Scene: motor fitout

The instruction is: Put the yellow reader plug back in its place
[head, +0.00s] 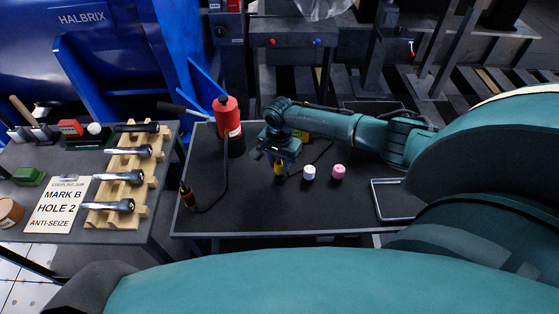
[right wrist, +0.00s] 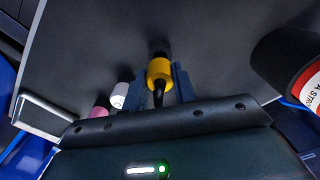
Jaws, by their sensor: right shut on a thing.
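The yellow reader plug (head: 278,168) is in my right gripper (head: 279,162), over the dark table. In the right wrist view the yellow plug (right wrist: 159,72) sits between the two fingers, with a black end pointing away and a black lead toward the palm. The right gripper (right wrist: 164,85) is shut on it. A yellow-green object (head: 301,134) shows partly behind my right wrist, mostly hidden; I cannot tell whether it holds the plug's place. A black cable curves on the table beside the gripper. My left gripper is not in view.
A white cap (head: 309,173) and a pink cap (head: 338,171) stand right of the plug. A red-and-black cylinder (head: 229,125) stands left, a corded red-and-black tool (head: 187,194) nearby. A metal frame (head: 376,201) lies right. A wooden rack (head: 130,185) holds several bolts. The table's front middle is clear.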

